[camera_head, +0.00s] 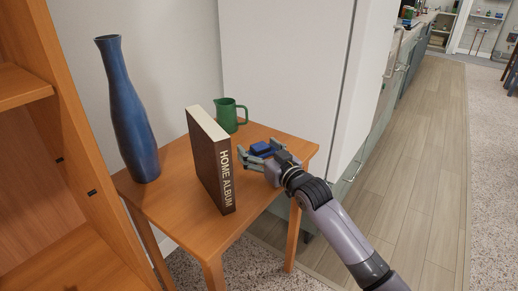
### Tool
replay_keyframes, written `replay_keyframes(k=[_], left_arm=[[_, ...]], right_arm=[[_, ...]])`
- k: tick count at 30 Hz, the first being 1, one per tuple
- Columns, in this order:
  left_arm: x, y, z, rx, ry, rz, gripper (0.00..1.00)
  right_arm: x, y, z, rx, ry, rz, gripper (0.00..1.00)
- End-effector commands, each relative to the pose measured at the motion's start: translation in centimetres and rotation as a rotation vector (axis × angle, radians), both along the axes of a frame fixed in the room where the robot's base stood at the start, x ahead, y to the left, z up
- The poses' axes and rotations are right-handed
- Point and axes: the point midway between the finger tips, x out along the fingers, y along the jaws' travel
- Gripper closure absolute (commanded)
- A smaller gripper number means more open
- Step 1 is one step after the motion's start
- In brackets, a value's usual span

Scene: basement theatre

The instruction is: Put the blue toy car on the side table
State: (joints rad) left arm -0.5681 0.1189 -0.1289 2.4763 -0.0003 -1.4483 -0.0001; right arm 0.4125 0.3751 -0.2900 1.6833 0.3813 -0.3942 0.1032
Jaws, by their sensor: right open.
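The blue toy car (262,148) is over the right part of the wooden side table (180,196). It appears to rest on the tabletop, though my gripper partly hides it. My right gripper (246,158) reaches in from the lower right, low over the tabletop. Its fingers are open, just in front of the car and to the right of the album. I cannot tell whether a finger touches the car. My left gripper is not in view.
On the side table stand a tall blue vase (130,115), an upright brown home album (209,160) and a green pitcher (231,115). A wooden shelf unit (75,150) is close on the left. A white cabinet panel (285,60) rises behind. The wooden floor (420,150) at right is clear.

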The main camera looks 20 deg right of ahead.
Motion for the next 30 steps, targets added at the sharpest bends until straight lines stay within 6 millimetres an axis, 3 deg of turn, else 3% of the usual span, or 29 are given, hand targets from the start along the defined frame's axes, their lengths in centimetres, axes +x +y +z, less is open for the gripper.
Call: replay_keyframes(k=[11, 17, 24, 30], left_arm=[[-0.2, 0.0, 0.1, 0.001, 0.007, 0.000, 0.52], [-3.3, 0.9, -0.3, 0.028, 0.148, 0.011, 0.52], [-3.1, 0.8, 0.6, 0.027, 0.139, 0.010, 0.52], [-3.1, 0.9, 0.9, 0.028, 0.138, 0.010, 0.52]], right_arm=[[-0.3, -0.1, 0.3, 0.000, 0.001, 0.000, 0.18], [-3.5, -1.1, 0.3, -0.003, 0.002, 0.000, 0.18], [-8.2, -2.5, 0.3, -0.002, 0.002, 0.000, 0.18], [-10.6, -3.2, 0.3, 0.000, 0.002, 0.000, 0.18]])
